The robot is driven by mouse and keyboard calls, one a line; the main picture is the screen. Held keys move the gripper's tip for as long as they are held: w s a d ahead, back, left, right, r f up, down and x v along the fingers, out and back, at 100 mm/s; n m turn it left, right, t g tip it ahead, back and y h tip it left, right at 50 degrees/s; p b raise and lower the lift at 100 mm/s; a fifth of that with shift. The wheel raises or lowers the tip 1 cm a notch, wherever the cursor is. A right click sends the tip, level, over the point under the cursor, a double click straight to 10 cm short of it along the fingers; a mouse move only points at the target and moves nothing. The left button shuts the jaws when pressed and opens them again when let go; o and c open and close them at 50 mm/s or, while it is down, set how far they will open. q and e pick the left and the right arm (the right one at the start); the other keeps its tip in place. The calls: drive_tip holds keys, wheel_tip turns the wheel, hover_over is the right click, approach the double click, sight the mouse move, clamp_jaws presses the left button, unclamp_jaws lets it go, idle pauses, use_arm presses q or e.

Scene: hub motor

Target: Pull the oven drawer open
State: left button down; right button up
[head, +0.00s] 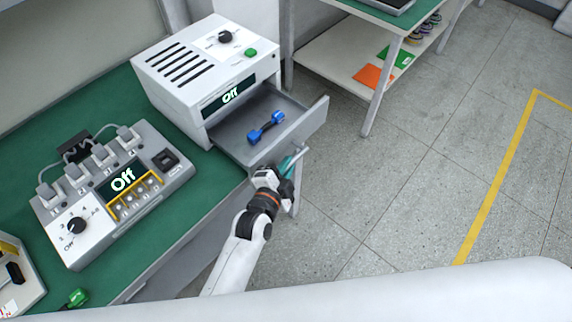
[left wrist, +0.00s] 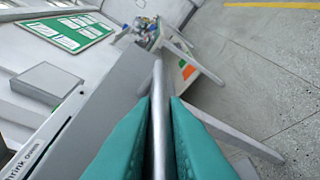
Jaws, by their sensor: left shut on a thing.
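The oven (head: 205,75) is a white box with a dial, a green button and a display reading "Off", standing on the green bench. Its drawer (head: 235,138) is pulled out towards the lower right, and a blue part (head: 265,127) lies inside it. My left gripper (head: 293,160) is at the front of the drawer, shut on the drawer handle (head: 304,148). In the left wrist view, the metal handle bar (left wrist: 158,105) runs between the two teal fingers. My right gripper does not show in either view.
A grey power unit (head: 115,190) with a dial, plugs and an "Off" display stands on the bench left of the oven. A second table (head: 345,55) with a lower shelf stands behind. The floor (head: 400,190) right of the drawer is clear.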

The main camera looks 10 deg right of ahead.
use_arm(q)
drive_tip(key=c, duration=1.5)
unclamp_jaws()
drive_tip(key=shift+o, duration=0.2)
drive_tip(key=v, duration=1.2)
drive_tip(key=shift+b, duration=0.3)
drive_tip(key=s+a+f+n+g+y, duration=0.2)
drive_tip(key=s+a+f, duration=0.15)
drive_tip(key=f, duration=0.65)
drive_tip(key=s+a+f+n+g+y, duration=0.1)
drive_tip(key=s+a+f+n+g, duration=0.2)
drive_tip(key=f, duration=0.7)
drive_tip(key=s+a+f+n+g+y, duration=0.1)
drive_tip(key=s+a+f+n+y, duration=0.2)
drive_tip(key=f, duration=0.7)
drive_tip(key=s+a+f+n+g, duration=0.3)
drive_tip(key=s+a+f, duration=0.4)
drive_tip(key=s, duration=0.3)
drive_tip(key=s+a+f+n+g+y, duration=0.1)
drive_tip(key=s+a+f+n+g, duration=0.2)
drive_tip(key=s+a+f, duration=0.3)
drive_tip(key=s+f+n, duration=0.1)
drive_tip(key=s, duration=0.4)
drive_tip(key=shift+a+f+g+y, duration=0.15)
drive_tip(key=shift+a+g+y, duration=0.15)
drive_tip(key=shift+a, duration=0.1)
